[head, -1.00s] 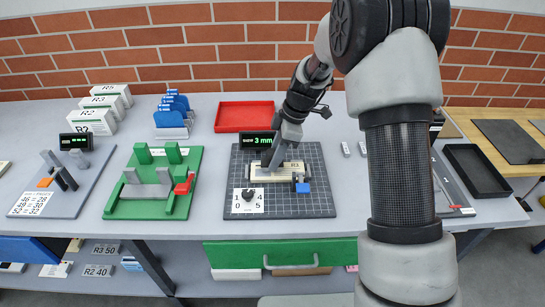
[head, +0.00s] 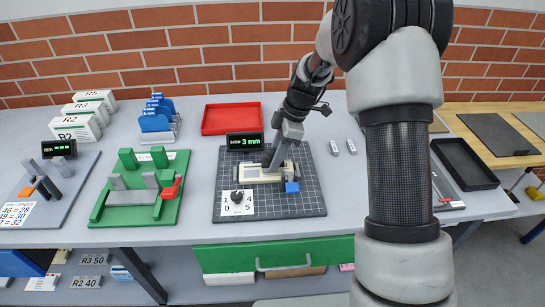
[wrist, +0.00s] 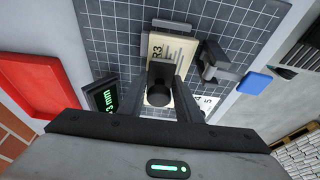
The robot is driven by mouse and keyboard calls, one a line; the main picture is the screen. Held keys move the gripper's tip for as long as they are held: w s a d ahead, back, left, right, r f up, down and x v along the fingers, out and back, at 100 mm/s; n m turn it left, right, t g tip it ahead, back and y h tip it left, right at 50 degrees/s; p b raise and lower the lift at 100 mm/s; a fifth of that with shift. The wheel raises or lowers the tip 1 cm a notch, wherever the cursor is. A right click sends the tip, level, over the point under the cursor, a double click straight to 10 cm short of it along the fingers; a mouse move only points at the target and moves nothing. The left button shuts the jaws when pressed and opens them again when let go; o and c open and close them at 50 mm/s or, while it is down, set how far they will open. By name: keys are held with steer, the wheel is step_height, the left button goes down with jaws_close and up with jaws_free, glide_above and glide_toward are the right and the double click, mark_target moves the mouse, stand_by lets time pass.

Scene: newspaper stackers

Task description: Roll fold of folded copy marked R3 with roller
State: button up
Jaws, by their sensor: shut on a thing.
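The folded copy marked R3 (wrist: 158,48) is a cream strip lying on the dark gridded mat (head: 308,208). It also shows in the head view (head: 248,177), partly hidden by my gripper. My gripper (head: 267,164) points down over the copy, near its middle. In the wrist view my gripper (wrist: 160,92) is shut on a dark round knob, which looks like the handle of the roller (wrist: 158,95). The roller's underside is hidden, so I cannot tell whether it touches the fold.
A display (head: 244,141) reading 3 mm stands behind the copy. A green fixture (head: 143,190) stands left. A red tray (head: 231,117) lies behind; a black tray (head: 466,165) is right.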

steer(key=shift+d, duration=0.15)
steer(key=shift+d, duration=0.65)
steer(key=shift+a+b, duration=0.1)
steer(key=shift+b, duration=0.2)
steer(key=shift+a+b, duration=0.3)
steer(key=shift+a, duration=1.4)
steer(key=shift+a, duration=0.1)
steer(key=shift+a, duration=0.7)
steer(key=shift+a, duration=0.15)
steer(key=shift+a, duration=0.65)
